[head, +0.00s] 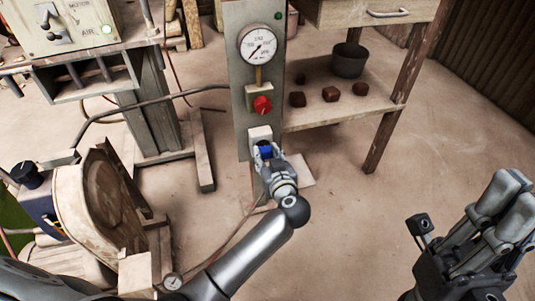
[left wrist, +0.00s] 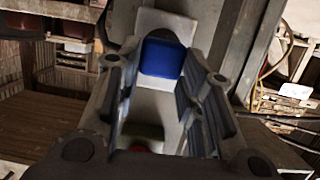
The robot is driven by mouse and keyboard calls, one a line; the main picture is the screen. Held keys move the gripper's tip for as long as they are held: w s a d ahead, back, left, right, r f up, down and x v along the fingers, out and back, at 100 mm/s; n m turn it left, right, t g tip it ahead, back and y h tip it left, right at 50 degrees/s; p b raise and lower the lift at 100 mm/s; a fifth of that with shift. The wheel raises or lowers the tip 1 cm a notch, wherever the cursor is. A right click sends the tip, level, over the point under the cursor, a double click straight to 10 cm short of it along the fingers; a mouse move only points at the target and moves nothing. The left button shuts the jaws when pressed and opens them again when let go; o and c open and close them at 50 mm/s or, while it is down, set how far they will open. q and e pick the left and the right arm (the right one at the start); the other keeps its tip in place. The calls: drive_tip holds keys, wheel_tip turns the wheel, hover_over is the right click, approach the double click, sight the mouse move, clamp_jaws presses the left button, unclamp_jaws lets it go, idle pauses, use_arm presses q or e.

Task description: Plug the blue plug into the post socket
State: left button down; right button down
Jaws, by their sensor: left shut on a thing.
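The blue plug (head: 266,151) is between the fingertips of my left gripper (head: 267,156), at the front of the grey post (head: 243,75). My left gripper is shut on it. The pale socket box (head: 260,133) is on the post just above and behind the plug. In the left wrist view the blue plug (left wrist: 162,58) lies against the pale box (left wrist: 166,22), between the two fingers. How deep it sits in the socket is hidden. My right gripper (head: 507,205) is at the lower right, away from the post; its finger gap is unclear.
A pressure gauge (head: 258,46) and a red knob (head: 262,105) are on the post above the socket. Right of it, a bench shelf (head: 340,113) holds a dark pot (head: 348,60) and several red-brown blocks. Machinery (head: 95,200) stands at left. Floor between post and right gripper is clear.

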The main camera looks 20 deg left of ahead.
use_arm(q)
drive_tip(key=shift+w+a+p, duration=0.3)
drive_tip(key=shift+w+p, duration=0.1)
drive_tip(key=shift+w, duration=0.15)
idle(0.4)
drive_tip(key=c, duration=0.9)
unclamp_jaws()
drive_tip(key=shift+s+d, duration=0.3)
drive_tip(key=shift+s, duration=0.15)
drive_tip(key=v, duration=1.1)
drive_tip(key=shift+a+r, duration=0.1)
drive_tip(key=shift+r, duration=0.05)
